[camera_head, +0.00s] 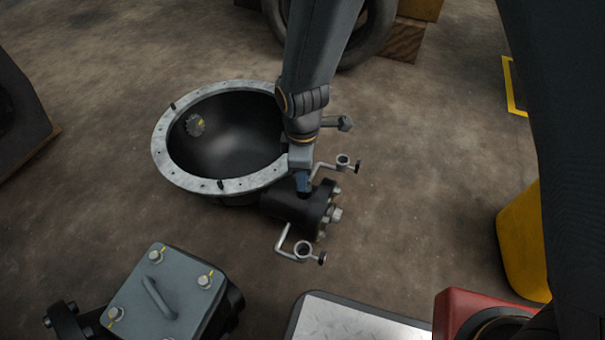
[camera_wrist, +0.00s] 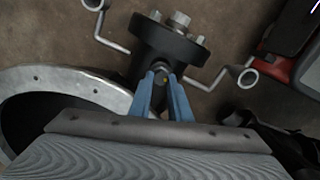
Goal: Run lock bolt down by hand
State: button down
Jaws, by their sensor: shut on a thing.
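My gripper (camera_head: 304,184) reaches down onto the black cylindrical housing (camera_head: 285,205) at the side of a round flanged bowl. In the wrist view, its blue fingers (camera_wrist: 163,80) are closed on a small bolt head (camera_wrist: 162,70), which I take as the lock bolt, on top of the housing. The bolt's shank is hidden, so I cannot tell how deep it sits. The housing's end face carries a larger hex bolt (camera_head: 336,214) and several smaller ones. Bent rods with ring ends (camera_head: 303,250) stick out on both sides of the housing.
The bowl's pale rim (camera_head: 165,165) lies left of the housing. A grey cover plate (camera_head: 150,312) with bolts and a handle is at the lower left. A metal-topped platform (camera_head: 345,322) and a red box (camera_head: 450,310) stand in front. Floor right of the housing is clear.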

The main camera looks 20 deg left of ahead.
jog(key=m+p, duration=0.1)
jog(key=p, duration=0.1)
jog(key=m+p, duration=0.1)
jog(key=p, duration=0.2)
jog(key=shift+s+r+m, duration=0.1)
jog(key=shift+r+m, duration=0.2)
jog(key=shift+m, duration=0.1)
jog(key=m+p, duration=0.3)
jog(key=p, duration=0.2)
jog(key=m+p, duration=0.4)
jog(key=shift+p, duration=0.4)
jog(key=m+p, duration=0.4)
jog(key=shift+w+d+f+m, duration=0.1)
jog(key=shift+w+m, duration=0.2)
jog(key=m+p, duration=0.3)
jog(key=shift+m, duration=0.3)
jog(key=m+p, duration=0.2)
jog(key=m, duration=0.1)
jog(key=shift+d+m+p, duration=0.15)
jog(key=shift+m+p, duration=0.15)
jog(key=m+p, duration=0.1)
jog(key=m, duration=0.2)
jog(key=shift+p, duration=0.4)
jog(key=shift+d+f+m+p, duration=0.1)
jog(key=shift+m+p, duration=0.6)
jog(key=shift+m, duration=1.4)
